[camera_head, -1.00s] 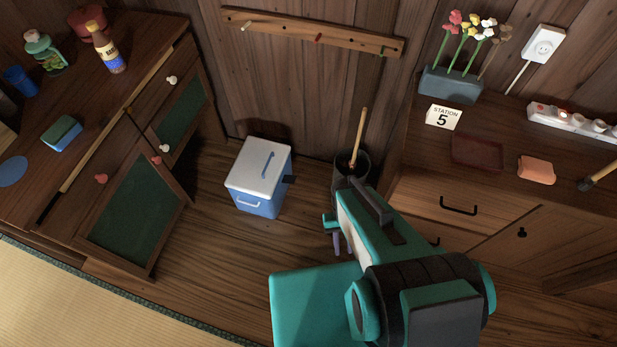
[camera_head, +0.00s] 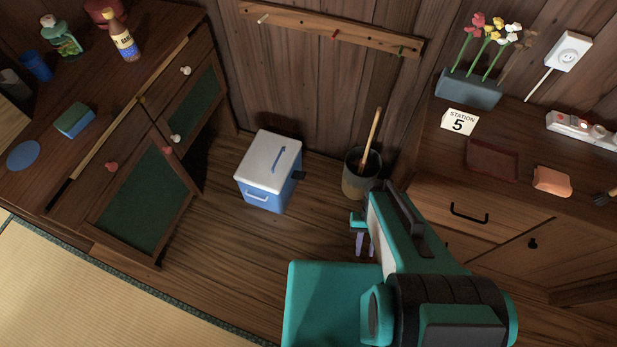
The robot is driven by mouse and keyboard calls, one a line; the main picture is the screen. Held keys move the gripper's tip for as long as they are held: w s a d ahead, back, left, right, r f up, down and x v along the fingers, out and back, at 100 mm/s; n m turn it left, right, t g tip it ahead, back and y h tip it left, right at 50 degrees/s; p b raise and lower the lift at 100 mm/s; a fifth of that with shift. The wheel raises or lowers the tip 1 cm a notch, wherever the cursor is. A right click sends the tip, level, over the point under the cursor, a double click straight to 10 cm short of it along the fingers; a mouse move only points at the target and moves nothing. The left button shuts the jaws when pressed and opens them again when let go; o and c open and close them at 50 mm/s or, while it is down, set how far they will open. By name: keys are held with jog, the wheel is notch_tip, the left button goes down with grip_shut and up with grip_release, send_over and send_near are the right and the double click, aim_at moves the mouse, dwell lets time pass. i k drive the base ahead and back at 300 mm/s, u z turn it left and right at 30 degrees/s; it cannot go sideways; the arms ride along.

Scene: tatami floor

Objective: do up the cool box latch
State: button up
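The cool box (camera_head: 267,167) stands upright on the wooden floor against the back wall, with a blue body and a white lid that lies down on it. My teal arm hides part of the floor and the right cabinet.
A dark bin (camera_head: 358,182) with a wooden handle standing in it is just right of the box, behind my gripper. A cabinet with green-panelled doors (camera_head: 150,205) stands at left, a drawer cabinet (camera_head: 440,205) at right. Floor before the box is clear.

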aim_at(296, 175)
jog(key=z, duration=0.1)
jog(key=k, duration=1.35)
jog(key=u, duration=1.55)
jog(key=i, duration=1)
jog(key=z, duration=0.1)
